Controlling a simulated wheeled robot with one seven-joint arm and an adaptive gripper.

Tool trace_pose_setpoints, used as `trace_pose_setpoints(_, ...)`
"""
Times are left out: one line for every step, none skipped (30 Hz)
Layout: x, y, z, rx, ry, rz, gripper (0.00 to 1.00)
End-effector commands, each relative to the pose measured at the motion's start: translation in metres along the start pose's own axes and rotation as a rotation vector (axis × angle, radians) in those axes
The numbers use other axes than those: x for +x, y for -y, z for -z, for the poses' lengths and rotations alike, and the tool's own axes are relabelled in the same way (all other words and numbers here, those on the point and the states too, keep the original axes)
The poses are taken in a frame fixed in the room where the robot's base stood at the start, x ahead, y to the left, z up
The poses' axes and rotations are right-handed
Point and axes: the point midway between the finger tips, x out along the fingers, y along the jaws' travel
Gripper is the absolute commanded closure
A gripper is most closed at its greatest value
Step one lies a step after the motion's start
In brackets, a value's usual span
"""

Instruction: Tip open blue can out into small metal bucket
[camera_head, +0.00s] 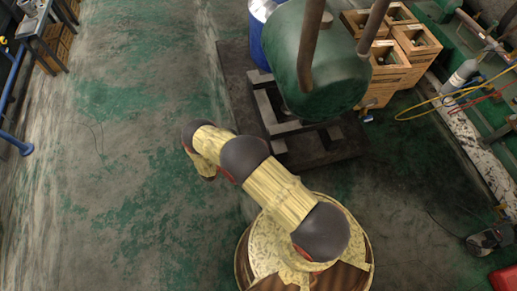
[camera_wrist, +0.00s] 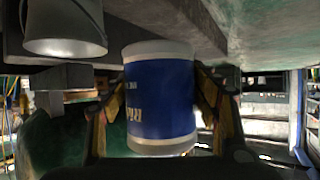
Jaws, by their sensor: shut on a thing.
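In the wrist view, which looks upside down, my gripper (camera_wrist: 162,97) is shut on the blue can (camera_wrist: 160,88), with one finger on each side of it. The can is blue with white bands at both ends and pale lettering. It looks upright, not tilted. Its opening and contents are not seen. The small metal bucket (camera_wrist: 64,28) is grey and stands to the left of the can in that picture, apart from it. Its inside is not seen. In the head view my gripper and can are hidden by my arm, and I cannot make out the bucket.
A green tank (camera_head: 305,55) stands on a dark base (camera_head: 235,75), with a blue drum (camera_head: 256,42) behind it. Wooden crates (camera_head: 415,42) and a yellow hose (camera_head: 440,105) lie to the right. A blue-legged table (camera_head: 28,45) is far left. The floor at left is clear.

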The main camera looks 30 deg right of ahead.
Motion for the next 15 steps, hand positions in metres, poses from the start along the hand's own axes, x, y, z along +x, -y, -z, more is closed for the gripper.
trace_pose_setpoints(0.003, -0.001, -0.013, 0.008, -0.001, -0.015, 0.77)
trace_pose_setpoints(0.004, -0.002, -0.019, 0.013, -0.001, -0.025, 0.77)
trace_pose_setpoints(0.005, -0.004, -0.029, 0.02, -0.001, -0.04, 0.77)
trace_pose_setpoints(0.005, -0.005, -0.035, 0.025, -0.001, -0.049, 0.77)
trace_pose_setpoints(0.006, -0.006, -0.041, 0.029, -0.001, -0.06, 0.77)
trace_pose_setpoints(0.007, -0.008, -0.05, 0.036, -0.001, -0.074, 0.77)
trace_pose_setpoints(0.008, -0.01, -0.056, 0.041, -0.001, -0.083, 0.77)
trace_pose_setpoints(0.009, -0.011, -0.062, 0.046, -0.001, -0.093, 0.77)
trace_pose_setpoints(0.009, -0.012, -0.069, 0.052, -0.002, -0.105, 0.77)
trace_pose_setpoints(0.01, -0.013, -0.075, 0.055, -0.002, -0.112, 0.77)
trace_pose_setpoints(0.01, -0.015, -0.08, 0.059, -0.002, -0.121, 0.77)
trace_pose_setpoints(0.011, -0.017, -0.086, 0.064, -0.002, -0.131, 0.77)
trace_pose_setpoints(0.011, -0.018, -0.09, 0.068, -0.002, -0.138, 0.77)
trace_pose_setpoints(0.011, -0.018, -0.093, 0.071, -0.002, -0.144, 0.77)
trace_pose_setpoints(0.011, -0.019, -0.098, 0.075, -0.003, -0.15, 0.77)
